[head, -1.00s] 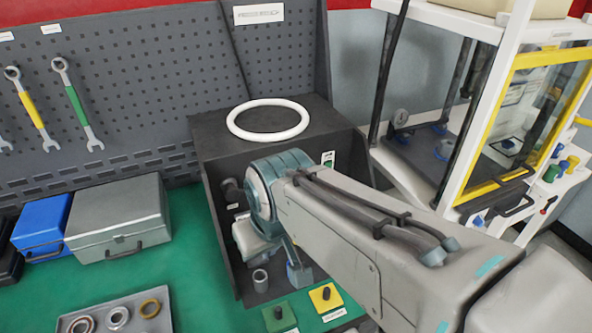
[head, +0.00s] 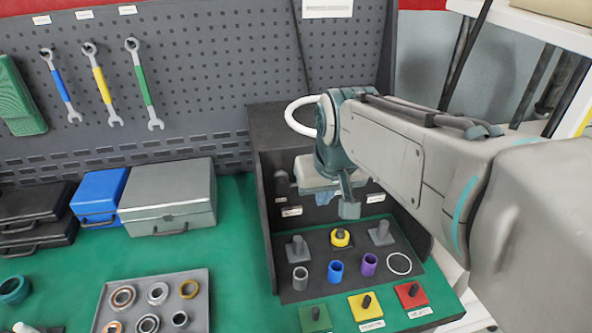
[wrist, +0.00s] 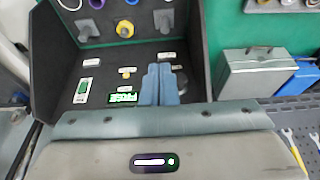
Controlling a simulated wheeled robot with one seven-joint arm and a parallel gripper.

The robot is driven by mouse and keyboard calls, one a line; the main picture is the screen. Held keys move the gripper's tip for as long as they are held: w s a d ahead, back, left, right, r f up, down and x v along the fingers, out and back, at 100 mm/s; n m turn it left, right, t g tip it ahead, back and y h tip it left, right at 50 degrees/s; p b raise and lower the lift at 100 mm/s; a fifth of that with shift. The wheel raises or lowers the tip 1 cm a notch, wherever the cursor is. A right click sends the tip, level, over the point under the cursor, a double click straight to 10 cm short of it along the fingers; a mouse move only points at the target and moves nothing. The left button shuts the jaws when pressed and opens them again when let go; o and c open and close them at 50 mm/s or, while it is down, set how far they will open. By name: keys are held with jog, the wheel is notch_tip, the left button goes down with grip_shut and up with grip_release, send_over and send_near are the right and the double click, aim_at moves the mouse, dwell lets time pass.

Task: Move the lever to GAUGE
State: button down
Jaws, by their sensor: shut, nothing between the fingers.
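The dark open-fronted test box (head: 262,222) stands on the green bench. A dark grey round part (head: 281,182), possibly the lever, sits at the left of its back panel above a white label (head: 292,211). In the wrist view a similar dark part (wrist: 180,83) is partly hidden by my fingers. The label writing, including GAUGE, is too small to read, so the lever's position cannot be told. My gripper (head: 348,207) is shut and empty in front of the panel; its blue-grey fingers lie side by side in the wrist view (wrist: 161,70). Contact cannot be told.
The box floor holds grey posts (head: 297,248), a yellow-based knob (head: 340,238), coloured cylinders (head: 368,264) and a white ring (head: 399,263). Coloured button blocks (head: 365,305) stand in front. A lit green display (wrist: 123,98) is on the panel.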

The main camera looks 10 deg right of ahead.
jog(key=w+r+b, duration=0.1)
jog(key=w+b, duration=0.1)
jog(key=w, duration=1.3)
jog(key=shift+r, duration=0.4)
jog(key=shift+d+f, duration=0.1)
jog(key=p+x, duration=0.2)
jog(key=x, duration=1.1)
jog(key=shift+f, duration=0.45)
jog(key=shift+d, duration=0.1)
jog(key=shift+f, duration=0.15)
jog(key=shift+y, duration=0.3)
